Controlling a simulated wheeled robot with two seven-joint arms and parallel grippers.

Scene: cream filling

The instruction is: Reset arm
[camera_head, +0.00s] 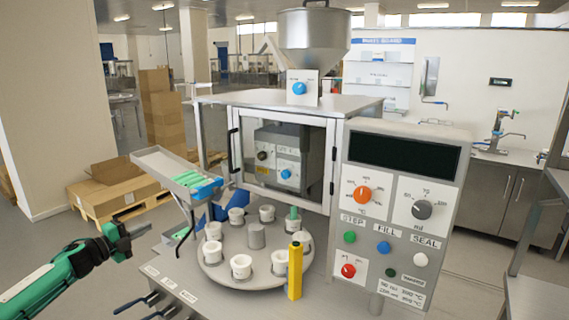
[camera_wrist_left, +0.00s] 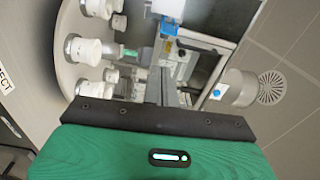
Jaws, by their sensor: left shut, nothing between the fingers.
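My left gripper (camera_head: 125,240) is shut and empty, in the air to the left of the filling machine in the head view. In the left wrist view its dark fingers (camera_wrist_left: 161,88) point toward the machine. The round turntable (camera_head: 255,273) carries several white cups (camera_head: 241,266) in a ring, also in the left wrist view (camera_wrist_left: 86,50). A green tube (camera_head: 294,212) stands in one cup at the back right of the ring. My left gripper is apart from the turntable and cups. My right gripper is not in view.
A tilted metal tray (camera_head: 160,164) with green tubes and a blue end stands left of the machine. A yellow post (camera_head: 295,271) rises at the turntable's front right. The control panel (camera_head: 400,215) is at right. Boxes on a pallet (camera_head: 120,196) stand behind my arm.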

